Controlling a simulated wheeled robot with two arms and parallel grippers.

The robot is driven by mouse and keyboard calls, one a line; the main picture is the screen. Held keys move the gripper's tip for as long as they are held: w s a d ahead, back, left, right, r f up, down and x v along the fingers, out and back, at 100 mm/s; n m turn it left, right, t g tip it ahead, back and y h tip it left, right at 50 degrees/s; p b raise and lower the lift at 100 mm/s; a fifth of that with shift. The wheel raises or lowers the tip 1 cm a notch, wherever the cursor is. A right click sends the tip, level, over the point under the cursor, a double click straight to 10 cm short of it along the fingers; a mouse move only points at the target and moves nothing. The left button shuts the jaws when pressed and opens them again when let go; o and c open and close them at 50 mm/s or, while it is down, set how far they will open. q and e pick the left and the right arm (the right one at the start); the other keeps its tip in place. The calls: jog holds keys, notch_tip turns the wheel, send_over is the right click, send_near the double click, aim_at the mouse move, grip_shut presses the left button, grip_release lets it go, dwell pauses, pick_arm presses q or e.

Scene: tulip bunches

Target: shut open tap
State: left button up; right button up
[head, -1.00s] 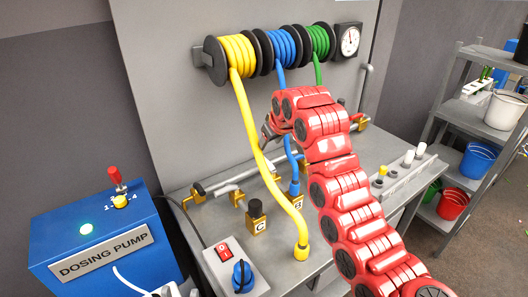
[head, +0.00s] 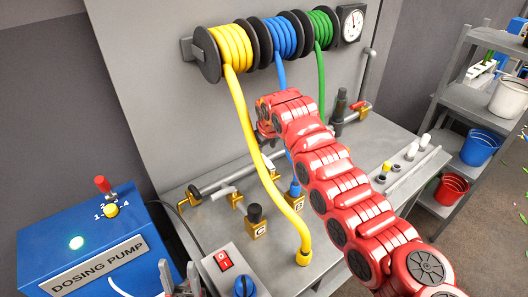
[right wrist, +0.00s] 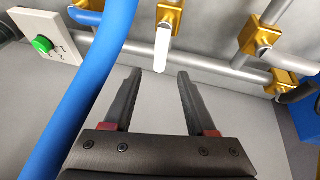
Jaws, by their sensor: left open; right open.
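Several brass taps with pale levers sit along a grey pipe (head: 215,183) behind the bench. In the right wrist view, one white tap lever (right wrist: 162,45) lies just beyond and between my right gripper's fingertips (right wrist: 159,73). The fingers are open and empty; contact with the lever cannot be told. A second tap (right wrist: 250,40) has its lever slanted to the right. In the head view my red right arm hides the right gripper's fingertips and part of the pipe. My left gripper (head: 180,282) shows only partly at the bottom edge, open.
A blue hose (right wrist: 85,80) crosses close in front on the left of the right wrist view. A yellow hose (head: 250,140) hangs from its reel to the bench. The blue dosing pump (head: 90,240) stands at left. A red-switch box (head: 225,265) is at the front.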

aim_at(264, 157)
jog(key=shift+p+x, duration=0.5)
jog(key=shift+x, duration=2.85)
grip_shut()
